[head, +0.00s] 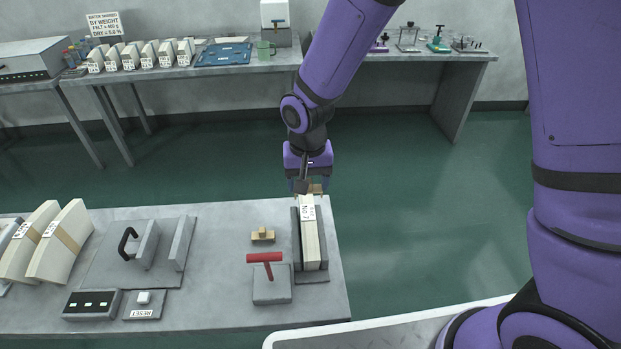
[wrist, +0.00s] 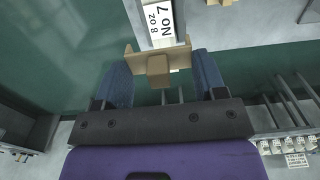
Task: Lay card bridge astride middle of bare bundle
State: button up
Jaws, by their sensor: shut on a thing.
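My gripper (head: 306,187) is shut on the grip block of a tan card bridge (head: 316,188). In the wrist view the bridge (wrist: 134,58) lies crosswise between the blue fingertips (wrist: 158,72). It is at the far end of the white bundle (head: 311,246), not at its middle. I cannot tell whether it touches the bundle. The bundle lies lengthwise between two grey walls and carries a label; its labelled end shows in the wrist view (wrist: 160,25). No band or bridge shows on its visible middle.
A second tan piece with a knob (head: 262,236) lies left of the bundle. A grey block with a red T-handle (head: 271,285) stands close to the bundle's left. Banded bundles (head: 62,243) and a grey fixture with a black handle (head: 140,255) are further left. The table ends just right of the bundle.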

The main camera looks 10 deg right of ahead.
send_over(308, 211)
jog(key=shift+f, duration=2.4)
jog(key=shift+f, duration=1.55)
dwell(1.2)
jog(key=o, duration=1.1)
jog(key=shift+r, duration=4)
